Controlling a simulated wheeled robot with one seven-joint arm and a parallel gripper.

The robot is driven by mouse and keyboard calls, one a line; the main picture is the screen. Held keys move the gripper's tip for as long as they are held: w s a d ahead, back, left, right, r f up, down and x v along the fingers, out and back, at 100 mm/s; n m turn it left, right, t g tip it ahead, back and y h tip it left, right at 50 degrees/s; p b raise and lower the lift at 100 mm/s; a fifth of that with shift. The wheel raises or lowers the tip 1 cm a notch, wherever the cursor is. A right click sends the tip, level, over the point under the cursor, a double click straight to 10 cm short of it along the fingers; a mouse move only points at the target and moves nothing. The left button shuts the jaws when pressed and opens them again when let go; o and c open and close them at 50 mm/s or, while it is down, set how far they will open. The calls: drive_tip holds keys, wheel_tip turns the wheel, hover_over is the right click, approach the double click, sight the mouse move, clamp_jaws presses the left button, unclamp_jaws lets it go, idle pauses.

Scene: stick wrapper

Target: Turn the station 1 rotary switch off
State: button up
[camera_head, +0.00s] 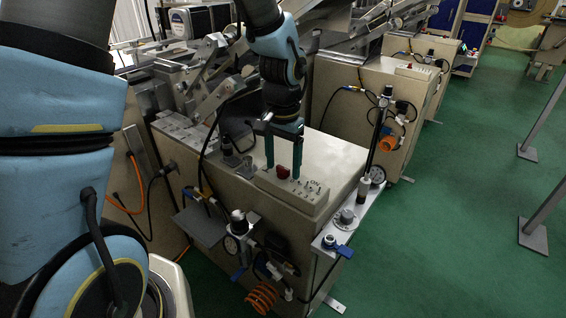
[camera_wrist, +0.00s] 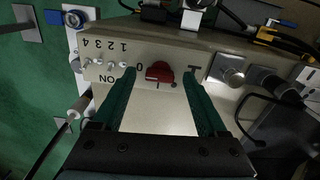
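A red rotary switch (camera_head: 283,172) sits on a beige control box (camera_head: 305,198) at the front edge of the nearest machine. In the wrist view the red switch (camera_wrist: 160,72) is centred, with an upside-down "0" to its left and an "I"-like mark to its right. Which mark its handle points to is unclear. My gripper (camera_head: 283,170) points down at it, with its two dark green fingers apart. In the wrist view my gripper (camera_wrist: 159,74) has one fingertip on each side of the switch, with visible gaps. Contact at depth cannot be told.
Several small toggle switches (camera_wrist: 110,65), marked 1 to 4 and ON, stand on the same box left of the red switch in the wrist view. A pressure regulator (camera_head: 238,225) and an orange coiled hose (camera_head: 262,297) are below.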

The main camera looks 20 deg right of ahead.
sight(283, 168)
wheel_tip(283, 168, up, 11)
drive_tip(key=shift+b, duration=0.3)
idle(0.4)
drive_tip(key=shift+f, duration=0.1)
drive_tip(key=w+a+n, duration=0.2)
drive_tip(key=a, duration=0.5)
drive_tip(key=w+a+f+n, duration=0.1)
drive_tip(key=w+a+n, duration=0.1)
drive_tip(key=a, duration=0.6)
drive_tip(key=shift+w+f+n+t+p, duration=0.2)
drive_tip(key=shift+w+n+t+p, duration=0.15)
drive_tip(key=shift+n+t+p, duration=0.1)
drive_tip(key=shift+o, duration=0.4)
drive_tip(key=s+a+f+n, duration=0.1)
drive_tip(key=a+n, duration=0.4)
drive_tip(key=a, duration=0.8)
drive_tip(key=shift+s+a+f+t+p, duration=0.15)
drive_tip(key=shift+s+f+t+p, duration=0.15)
drive_tip(key=shift+s, duration=0.2)
drive_tip(key=shift+o, duration=0.8)
drive_tip(key=shift+s+a, duration=0.15)
drive_tip(key=shift+a, duration=0.2)
drive_tip(key=shift+o, duration=0.8)
